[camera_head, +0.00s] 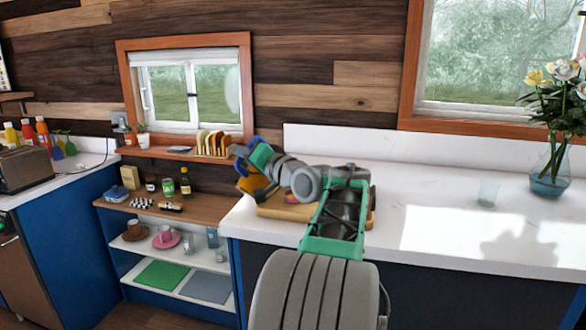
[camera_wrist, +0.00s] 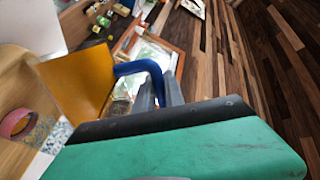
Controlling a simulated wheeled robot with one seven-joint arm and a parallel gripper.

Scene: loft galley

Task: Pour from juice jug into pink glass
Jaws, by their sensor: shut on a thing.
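The juice jug, with an orange body (camera_wrist: 78,78) and a blue handle (camera_wrist: 150,70), is in my gripper (camera_wrist: 160,92). The grey fingers are shut on the handle. In the head view the jug (camera_head: 258,188) shows beside my gripper (camera_head: 246,158), over the left end of the white counter, and looks tilted. The pink glass (camera_wrist: 17,123) shows as a pink rim at the left of the wrist view, on a wooden board, apart from the jug. In the head view my arm mostly hides it. I cannot see any juice stream or the level in the glass.
The wooden board (camera_head: 297,212) lies on the white counter (camera_head: 430,225) under my arm. A clear glass (camera_head: 488,192) and a flower vase (camera_head: 550,178) stand to the right. A toast rack (camera_head: 213,143) stands on the window ledge. Low shelves (camera_head: 170,250) hold cups. The counter's middle is clear.

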